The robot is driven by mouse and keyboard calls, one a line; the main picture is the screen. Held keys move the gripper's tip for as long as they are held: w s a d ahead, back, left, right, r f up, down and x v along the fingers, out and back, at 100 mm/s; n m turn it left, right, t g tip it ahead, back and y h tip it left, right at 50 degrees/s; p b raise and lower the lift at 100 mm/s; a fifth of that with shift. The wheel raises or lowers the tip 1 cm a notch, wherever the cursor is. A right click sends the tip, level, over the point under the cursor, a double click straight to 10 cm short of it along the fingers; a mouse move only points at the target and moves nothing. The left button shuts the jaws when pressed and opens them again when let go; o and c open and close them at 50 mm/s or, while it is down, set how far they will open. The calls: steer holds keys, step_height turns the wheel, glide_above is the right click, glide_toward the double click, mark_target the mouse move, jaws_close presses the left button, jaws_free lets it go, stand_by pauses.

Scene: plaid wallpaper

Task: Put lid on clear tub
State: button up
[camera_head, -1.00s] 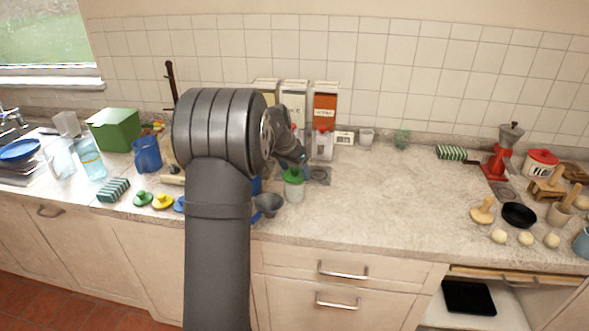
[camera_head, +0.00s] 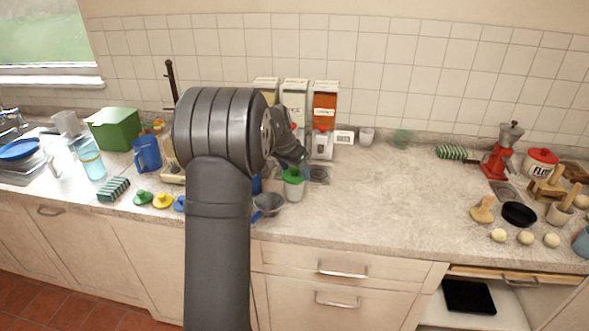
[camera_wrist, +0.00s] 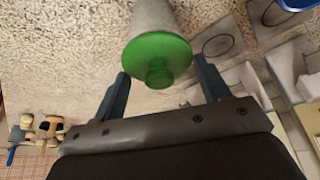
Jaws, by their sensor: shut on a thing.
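A clear tub (camera_head: 294,194) stands upright near the counter's front, just right of my arm. A green lid (camera_head: 293,175) with a round knob is at its top. In the wrist view the lid (camera_wrist: 165,49) fills the space between my two fingers, and the pale tub body (camera_wrist: 151,14) lies beyond it. My gripper (camera_wrist: 161,66) is shut on the lid, one finger at each side. In the head view my gripper (camera_head: 303,164) is partly hidden by my own wrist. I cannot tell whether the lid is fully seated on the rim.
A grey funnel (camera_head: 268,205) lies just left of the tub. Another green lid (camera_head: 142,197) and a yellow lid (camera_head: 162,200) lie farther left, near a striped sponge (camera_head: 114,189). Boxes (camera_head: 324,107) stand behind.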

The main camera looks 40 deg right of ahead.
steer(key=o, duration=1.1)
steer(key=shift+o, duration=0.3)
steer(key=shift+r, duration=3.5)
jaws_close()
steer(key=shift+f, duration=0.45)
